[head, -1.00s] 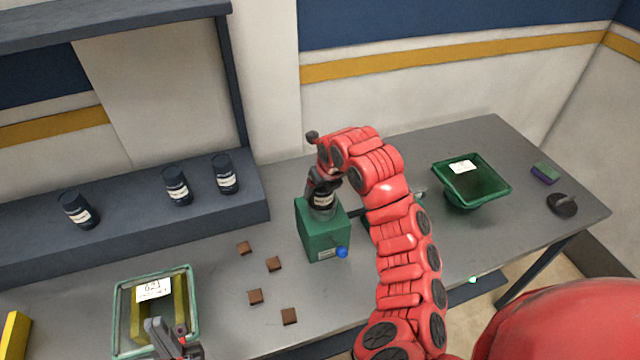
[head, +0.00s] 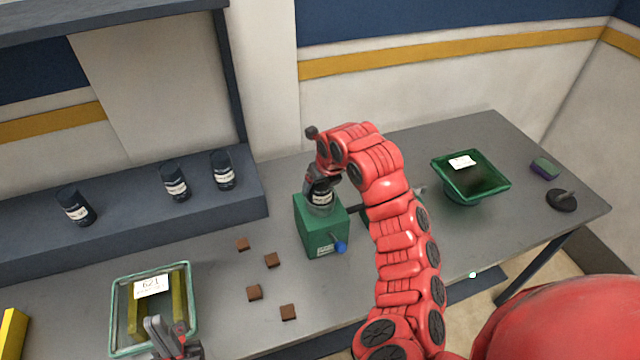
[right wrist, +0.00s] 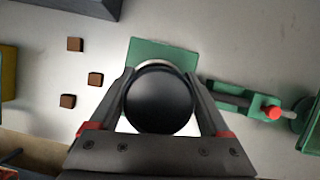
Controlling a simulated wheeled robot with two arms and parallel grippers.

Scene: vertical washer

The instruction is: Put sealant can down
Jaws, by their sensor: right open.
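The sealant can (head: 319,196) is dark with a pale label. It stands upright on top of a green box (head: 322,237) with a blue knob, near the middle of the bench. My right gripper (right wrist: 158,97) is open, with one finger on each side of the can's round black top in the right wrist view. In the head view my red right arm reaches over it and hides part of the can and gripper. My left gripper (head: 168,328) is at the bottom left, over the near edge of a green-rimmed tray (head: 194,290), with its fingers apart and nothing seen between them.
Several dark cans, one being this can (head: 175,183), stand on the raised grey shelf (head: 120,225) at left. Several brown blocks (head: 254,293) lie left of the green box. A green funnel-shaped bin (head: 480,183) stands at right; a sponge (head: 545,168) lies beyond it.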

